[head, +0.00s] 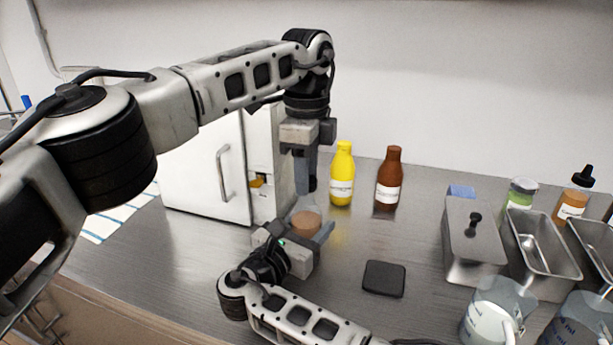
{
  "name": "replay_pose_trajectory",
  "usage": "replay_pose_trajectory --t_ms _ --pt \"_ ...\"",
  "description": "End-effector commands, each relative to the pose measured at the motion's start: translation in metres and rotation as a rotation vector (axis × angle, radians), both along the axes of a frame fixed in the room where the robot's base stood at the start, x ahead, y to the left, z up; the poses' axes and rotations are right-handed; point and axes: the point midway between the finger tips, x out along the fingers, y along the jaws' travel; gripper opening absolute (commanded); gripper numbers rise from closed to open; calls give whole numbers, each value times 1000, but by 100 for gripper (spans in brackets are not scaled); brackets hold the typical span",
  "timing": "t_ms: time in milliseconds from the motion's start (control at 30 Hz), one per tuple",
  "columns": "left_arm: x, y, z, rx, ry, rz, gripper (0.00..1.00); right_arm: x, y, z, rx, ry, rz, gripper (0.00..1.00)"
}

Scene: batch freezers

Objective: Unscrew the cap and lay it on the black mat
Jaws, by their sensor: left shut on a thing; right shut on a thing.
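A clear bottle (306,222) with light-brown contents stands upright on the steel counter in front of the white machine. My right gripper (318,241) is low at the bottle and shut on its body. My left gripper (308,187) points straight down from above and is shut at the bottle's top. The cap is hidden between the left fingers, so I cannot tell whether it is still threaded on. The black mat (384,279) lies flat and empty to the right of the bottle.
A yellow bottle (342,175) and a brown bottle (388,180) stand behind. The white machine (205,170) is at left. A lidded steel container (472,240), an open steel pan (540,245) and a clear jug (495,312) crowd the right. The counter around the mat is clear.

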Motion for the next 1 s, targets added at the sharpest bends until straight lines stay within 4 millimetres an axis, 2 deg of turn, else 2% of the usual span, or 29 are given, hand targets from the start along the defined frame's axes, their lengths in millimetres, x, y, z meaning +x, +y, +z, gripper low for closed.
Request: replay_pose_trajectory --t_ms 367,700,967,1000 --pt "0 0 3 -1 0 0 6 0 0 0 0 0 -1 0" --pt "0 -1 39 -2 -2 2 6 0 0 0 0 0 0 0" --pt "0 0 42 -1 1 -1 6 0 0 0 0 0 0 0" --pt "0 0 42 -1 1 -1 6 0 0 0 0 0 0 55"
